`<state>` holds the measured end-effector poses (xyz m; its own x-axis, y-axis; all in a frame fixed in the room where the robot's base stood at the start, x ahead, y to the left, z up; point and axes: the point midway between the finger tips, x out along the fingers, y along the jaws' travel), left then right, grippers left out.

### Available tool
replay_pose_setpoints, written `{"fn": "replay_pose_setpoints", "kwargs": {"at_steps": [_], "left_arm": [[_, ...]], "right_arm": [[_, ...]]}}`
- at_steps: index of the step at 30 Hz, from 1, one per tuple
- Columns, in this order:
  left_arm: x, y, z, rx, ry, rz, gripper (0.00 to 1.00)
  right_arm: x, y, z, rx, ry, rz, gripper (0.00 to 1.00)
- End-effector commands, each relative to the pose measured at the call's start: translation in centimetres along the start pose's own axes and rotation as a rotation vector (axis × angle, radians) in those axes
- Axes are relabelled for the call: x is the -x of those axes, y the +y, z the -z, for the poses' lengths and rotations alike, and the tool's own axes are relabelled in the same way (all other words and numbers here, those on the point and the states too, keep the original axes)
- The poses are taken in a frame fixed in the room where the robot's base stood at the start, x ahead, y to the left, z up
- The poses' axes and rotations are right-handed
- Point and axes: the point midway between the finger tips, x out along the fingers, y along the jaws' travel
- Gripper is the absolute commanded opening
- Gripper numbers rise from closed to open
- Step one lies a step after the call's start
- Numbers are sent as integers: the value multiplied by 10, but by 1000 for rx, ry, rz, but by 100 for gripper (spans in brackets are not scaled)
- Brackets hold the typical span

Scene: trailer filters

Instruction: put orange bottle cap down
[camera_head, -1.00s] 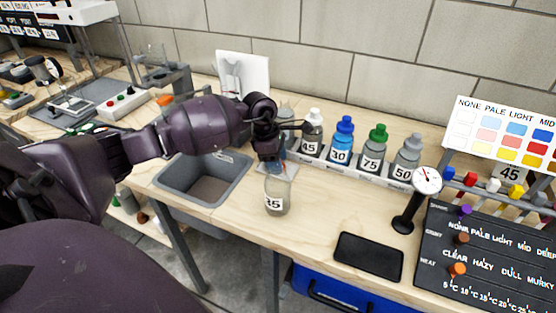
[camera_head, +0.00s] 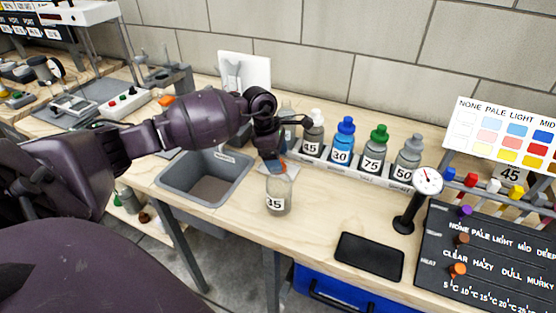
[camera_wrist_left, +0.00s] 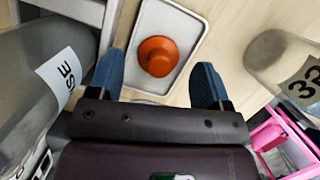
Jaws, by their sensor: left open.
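The orange bottle cap (camera_wrist_left: 158,56) rests on a small white tray (camera_wrist_left: 186,22) in the left wrist view, with its knob facing the camera. My left gripper (camera_wrist_left: 160,76) is open, with its blue fingertips apart on either side of the cap and not touching it. In the head view the left gripper (camera_head: 274,157) is over the bench, just behind the clear bottle labelled 35 (camera_head: 278,196), and largely hides the tray and cap. That bottle is uncapped and upright. My right gripper is not in view.
A row of capped bottles stands in a rack (camera_head: 352,171) to the right. A grey sink (camera_head: 215,185) is at the left. A gauge (camera_head: 427,181) on a stand and a black slab (camera_head: 369,257) are at the right.

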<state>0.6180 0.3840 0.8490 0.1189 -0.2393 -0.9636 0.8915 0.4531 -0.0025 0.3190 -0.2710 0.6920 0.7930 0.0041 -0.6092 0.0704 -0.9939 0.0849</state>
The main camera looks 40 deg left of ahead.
Motion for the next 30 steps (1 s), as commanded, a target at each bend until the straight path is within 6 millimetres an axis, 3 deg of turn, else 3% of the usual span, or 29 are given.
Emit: {"fn": "replay_pose_setpoints", "kwargs": {"at_steps": [6, 15, 21, 30], "left_arm": [[47, 1, -1, -2, 0, -8, 72], [94, 1, 0, -1, 0, -5, 72], [105, 0, 0, 0, 1, -3, 72], [106, 0, 0, 0, 0, -2, 72]], "right_arm": [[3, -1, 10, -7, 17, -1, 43], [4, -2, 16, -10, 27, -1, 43], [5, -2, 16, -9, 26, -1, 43], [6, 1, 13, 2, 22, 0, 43]]}}
